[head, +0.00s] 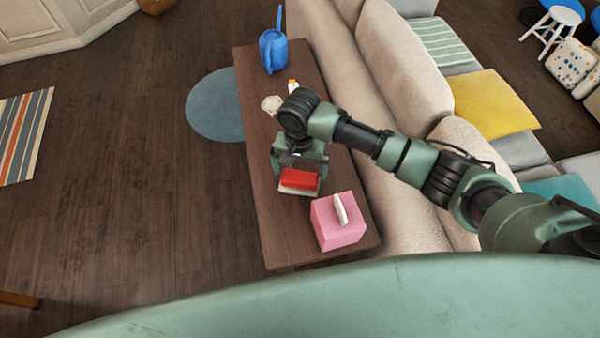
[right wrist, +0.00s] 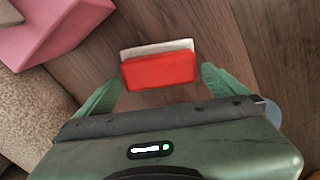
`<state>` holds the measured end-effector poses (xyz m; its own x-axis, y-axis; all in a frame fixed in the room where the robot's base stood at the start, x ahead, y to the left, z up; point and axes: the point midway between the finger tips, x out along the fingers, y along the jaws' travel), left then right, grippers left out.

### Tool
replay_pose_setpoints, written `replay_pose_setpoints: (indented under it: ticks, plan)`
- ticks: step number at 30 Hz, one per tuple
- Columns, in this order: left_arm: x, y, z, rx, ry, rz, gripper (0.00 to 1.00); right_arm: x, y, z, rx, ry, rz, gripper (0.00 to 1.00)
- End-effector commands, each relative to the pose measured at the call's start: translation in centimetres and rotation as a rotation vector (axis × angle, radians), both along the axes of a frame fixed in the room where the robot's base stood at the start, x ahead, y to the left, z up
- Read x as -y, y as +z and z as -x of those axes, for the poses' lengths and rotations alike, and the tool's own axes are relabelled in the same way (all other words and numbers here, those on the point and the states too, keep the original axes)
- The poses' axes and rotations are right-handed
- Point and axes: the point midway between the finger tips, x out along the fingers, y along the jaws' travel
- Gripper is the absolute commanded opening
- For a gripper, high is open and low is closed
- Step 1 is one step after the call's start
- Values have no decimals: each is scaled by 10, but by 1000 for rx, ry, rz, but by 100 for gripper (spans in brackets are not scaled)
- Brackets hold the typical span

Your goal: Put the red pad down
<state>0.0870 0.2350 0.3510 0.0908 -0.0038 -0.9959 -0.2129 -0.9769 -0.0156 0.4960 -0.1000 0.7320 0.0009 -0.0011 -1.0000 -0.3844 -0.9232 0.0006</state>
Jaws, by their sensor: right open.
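The red pad (head: 299,179) lies flat on the narrow wooden table, with a white layer or piece showing along its edge. In the right wrist view the red pad (right wrist: 159,71) sits between and just ahead of my fingertips, with the white edge on its far side. My right gripper (head: 300,160) is over the pad, pointing down. In the right wrist view its green fingers (right wrist: 158,84) are spread wide, with a gap on either side of the pad. My left gripper is in neither view.
A pink tissue box (head: 338,222) stands close by on the wooden table (head: 262,160), toward its near end. A blue watering can (head: 273,50) stands at the far end, with a small pale item (head: 271,104) between. A beige sofa (head: 385,190) borders the table's right side.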

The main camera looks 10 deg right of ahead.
Motion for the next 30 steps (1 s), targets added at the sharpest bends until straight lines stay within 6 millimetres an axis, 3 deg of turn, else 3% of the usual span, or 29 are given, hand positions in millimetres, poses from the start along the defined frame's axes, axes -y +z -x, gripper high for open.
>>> replay_pose_setpoints:
  ticks: [6,12,18,30]
  plan:
    - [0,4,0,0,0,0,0,-1,50,-1,2,0,-3,100]
    - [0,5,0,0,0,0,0,-1,83,0,1,0,-2,100]
    - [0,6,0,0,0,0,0,0,96,0,-1,-1,-1,100]
    - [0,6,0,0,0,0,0,0,97,0,-1,-1,0,100]
